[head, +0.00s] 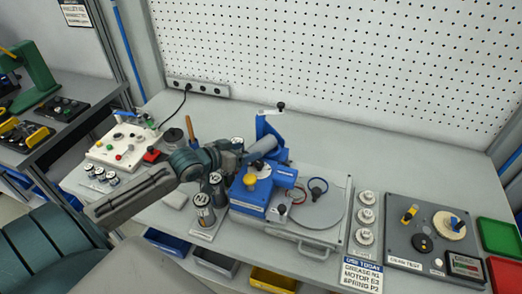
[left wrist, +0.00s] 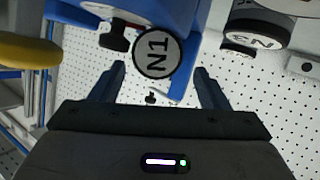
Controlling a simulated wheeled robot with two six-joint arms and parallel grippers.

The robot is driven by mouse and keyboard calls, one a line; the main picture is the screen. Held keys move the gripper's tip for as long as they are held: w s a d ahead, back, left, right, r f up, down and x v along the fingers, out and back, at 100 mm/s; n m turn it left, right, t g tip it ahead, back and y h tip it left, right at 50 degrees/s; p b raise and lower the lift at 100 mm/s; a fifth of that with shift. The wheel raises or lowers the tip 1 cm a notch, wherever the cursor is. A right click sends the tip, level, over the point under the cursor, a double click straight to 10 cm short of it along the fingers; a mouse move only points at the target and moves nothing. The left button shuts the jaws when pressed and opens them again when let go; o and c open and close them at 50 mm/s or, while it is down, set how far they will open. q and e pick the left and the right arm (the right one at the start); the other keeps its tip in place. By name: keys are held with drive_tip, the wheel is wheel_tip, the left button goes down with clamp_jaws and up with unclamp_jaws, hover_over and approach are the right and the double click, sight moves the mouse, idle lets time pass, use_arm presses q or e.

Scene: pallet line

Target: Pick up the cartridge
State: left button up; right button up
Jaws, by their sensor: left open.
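A grey cylindrical cartridge (head: 263,144) lies tilted at the blue stand (head: 268,124) in the middle of the bench. In the left wrist view a round end face marked N1 (left wrist: 155,53) appears between the fingers, apart from both. My left gripper (head: 247,157) is close to the cartridge; it also shows in the left wrist view (left wrist: 160,82), open with nothing gripped. The arm hides part of the area around the fingers. My right gripper is not in view.
Silver cylinders with dark bands (head: 204,212) stand on a plate left of the blue machine (head: 250,195), which has a yellow knob (head: 250,180). A round grey disc (head: 318,210) lies to the right. A pegboard (head: 350,70) stands behind. The back right bench is clear.

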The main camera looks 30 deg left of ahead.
sight(256, 148)
use_arm(q)
drive_tip(key=shift+w+d, duration=0.1)
drive_tip(key=shift+w, duration=0.05)
drive_tip(key=shift+w+d+p, duration=0.1)
drive_tip(key=shift+w+p, duration=0.1)
drive_tip(key=shift+p, duration=0.1)
drive_tip(key=p+x, duration=0.1)
drive_tip(key=x, duration=0.2)
drive_tip(key=shift+d+r, duration=0.1)
drive_tip(key=shift+r, duration=0.05)
drive_tip(key=shift+w+d+f, duration=0.2)
drive_tip(key=shift+w+f, duration=0.15)
drive_tip(key=shift+w, duration=0.2)
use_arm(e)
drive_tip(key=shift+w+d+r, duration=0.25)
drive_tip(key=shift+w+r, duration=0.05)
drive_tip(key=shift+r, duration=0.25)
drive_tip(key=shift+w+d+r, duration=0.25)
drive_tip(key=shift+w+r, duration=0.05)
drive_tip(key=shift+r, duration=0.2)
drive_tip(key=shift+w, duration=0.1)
